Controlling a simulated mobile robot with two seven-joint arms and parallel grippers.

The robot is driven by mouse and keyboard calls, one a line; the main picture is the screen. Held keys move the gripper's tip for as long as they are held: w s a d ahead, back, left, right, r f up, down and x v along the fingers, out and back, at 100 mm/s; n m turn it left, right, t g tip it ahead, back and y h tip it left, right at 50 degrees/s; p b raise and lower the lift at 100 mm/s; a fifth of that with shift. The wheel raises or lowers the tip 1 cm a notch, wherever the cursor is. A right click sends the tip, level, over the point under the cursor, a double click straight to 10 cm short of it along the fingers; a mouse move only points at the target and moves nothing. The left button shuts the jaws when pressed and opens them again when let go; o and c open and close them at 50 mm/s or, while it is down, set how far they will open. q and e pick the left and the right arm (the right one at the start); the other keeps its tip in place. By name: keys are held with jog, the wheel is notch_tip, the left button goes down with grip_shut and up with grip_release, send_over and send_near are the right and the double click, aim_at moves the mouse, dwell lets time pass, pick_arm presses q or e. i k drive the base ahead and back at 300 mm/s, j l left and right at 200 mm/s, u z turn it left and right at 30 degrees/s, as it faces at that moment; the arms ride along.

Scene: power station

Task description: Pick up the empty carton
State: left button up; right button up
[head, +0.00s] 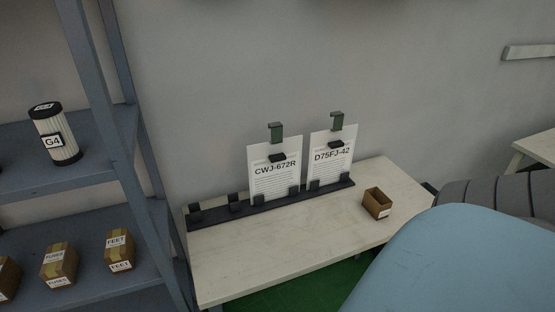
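A small open brown carton (377,204) stands upright on the right part of a pale wooden table (250,260). Its top is open and its inside looks dark and empty. A white label is on its front side. Neither of my grippers shows in the head view, so I cannot see their state or where they are relative to the carton.
A dark rack (270,203) on the table holds two labelled sheets, CWJ-672R (275,175) and D75FJ-42 (331,160). A blue shelf (85,285) at left bears closed cartons (120,250) and a G4 canister (54,134). A large blue rounded surface (465,265) blocks the lower right.

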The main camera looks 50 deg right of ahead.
aim_at(377, 204)
jog(key=z, duration=2.4)
jog(key=i+l, duration=0.35)
jog(key=l, duration=0.15)
jog(key=i+l, duration=0.35)
jog(key=l, duration=0.15)
jog(key=i+l+u, duration=0.15)
jog(key=u, duration=0.35)
jog(key=i+l+u, duration=0.1)
jog(key=l+u, duration=0.35)
